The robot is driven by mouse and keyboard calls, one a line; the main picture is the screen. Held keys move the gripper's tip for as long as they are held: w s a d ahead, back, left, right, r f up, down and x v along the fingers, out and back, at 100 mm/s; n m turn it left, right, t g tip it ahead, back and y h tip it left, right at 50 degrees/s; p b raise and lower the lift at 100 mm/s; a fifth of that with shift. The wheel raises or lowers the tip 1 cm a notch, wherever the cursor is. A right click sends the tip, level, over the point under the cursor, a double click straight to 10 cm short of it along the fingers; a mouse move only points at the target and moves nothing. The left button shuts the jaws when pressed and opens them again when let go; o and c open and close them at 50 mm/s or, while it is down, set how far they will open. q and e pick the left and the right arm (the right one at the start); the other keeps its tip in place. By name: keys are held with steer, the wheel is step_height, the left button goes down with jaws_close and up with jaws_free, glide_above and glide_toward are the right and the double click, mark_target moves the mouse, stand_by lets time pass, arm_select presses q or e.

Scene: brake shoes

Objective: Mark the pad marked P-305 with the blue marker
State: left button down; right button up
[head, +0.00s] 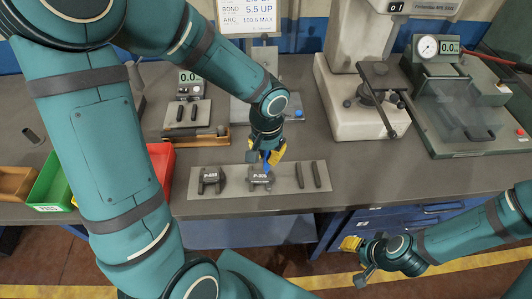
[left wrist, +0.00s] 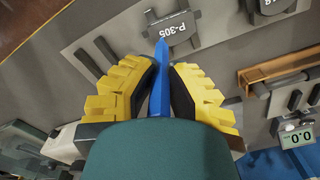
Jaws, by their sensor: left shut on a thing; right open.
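The pad marked P-305 (head: 260,178) is a dark grey block on a light mat on the bench; its label shows in the left wrist view (left wrist: 173,27). My left gripper (head: 268,157) is just above it, its yellow fingers shut on the blue marker (left wrist: 160,80). The marker's tip points at the pad, close to the edge beside the label; I cannot tell whether it touches. No mark shows on the visible part of the pad. My right gripper (head: 358,256) is open and empty, low in front of the bench at the right.
A second pad (head: 209,180) lies left on the same mat (head: 235,188), with two dark bars (head: 315,175) at its right. Green (head: 50,187) and red bins stand at the left. A press (head: 355,100) and a gauge (head: 428,47) stand behind. The bench front is clear.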

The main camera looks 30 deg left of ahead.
stand_by(0.3)
arm_select(q)
steer(key=shift+r+p, duration=2.7)
steer(key=shift+r, duration=0.85)
steer(key=shift+f, duration=0.1)
